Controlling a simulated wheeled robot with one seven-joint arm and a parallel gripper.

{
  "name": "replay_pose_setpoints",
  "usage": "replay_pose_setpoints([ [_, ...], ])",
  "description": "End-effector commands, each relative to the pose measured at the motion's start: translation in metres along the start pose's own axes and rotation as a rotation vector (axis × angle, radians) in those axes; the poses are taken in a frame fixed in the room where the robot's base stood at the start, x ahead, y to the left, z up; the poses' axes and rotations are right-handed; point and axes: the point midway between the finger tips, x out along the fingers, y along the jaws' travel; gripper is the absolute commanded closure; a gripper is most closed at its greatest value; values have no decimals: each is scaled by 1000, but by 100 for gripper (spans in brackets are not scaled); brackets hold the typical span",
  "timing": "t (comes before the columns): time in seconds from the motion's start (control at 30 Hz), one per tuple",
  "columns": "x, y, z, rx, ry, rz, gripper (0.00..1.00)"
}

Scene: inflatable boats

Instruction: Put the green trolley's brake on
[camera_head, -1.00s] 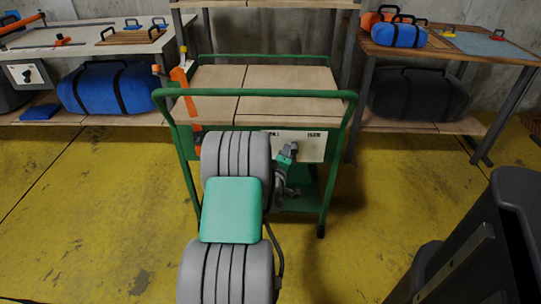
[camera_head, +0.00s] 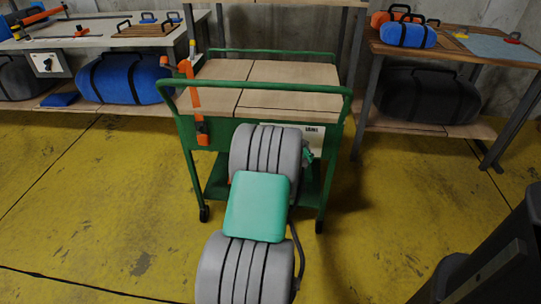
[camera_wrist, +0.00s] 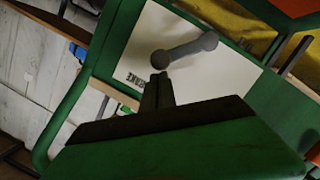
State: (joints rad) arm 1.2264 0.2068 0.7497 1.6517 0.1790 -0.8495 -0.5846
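The green trolley (camera_head: 258,86) stands ahead with a wooden top and a green tubular handle. Its white panel (camera_head: 316,143) is largely covered by my arm in the head view. In the wrist view the panel (camera_wrist: 142,45) fills the upper middle, with a printed label, apparently BRAKE, (camera_wrist: 137,80) turned on its side. A grey lever (camera_wrist: 185,50) with rounded ends sits on the panel. My gripper (camera_wrist: 158,76) has its dark fingers close together, with nothing visible between them. Their tips are at the lever's left end; I cannot tell whether they touch.
An orange clamp-like tool (camera_head: 195,98) hangs at the trolley's left side. Tables with bags stand behind, including a blue bag (camera_head: 122,78) at left and a dark bag (camera_head: 428,95) at right. Yellow floor (camera_head: 90,215) is clear at left.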

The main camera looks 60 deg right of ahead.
Motion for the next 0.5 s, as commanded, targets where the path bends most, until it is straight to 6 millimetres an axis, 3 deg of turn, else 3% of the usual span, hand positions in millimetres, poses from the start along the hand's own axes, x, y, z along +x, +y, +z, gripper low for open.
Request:
replay_pose_setpoints([
  [0.5, -1, -5, 2, -5, -6, -7, 100],
])
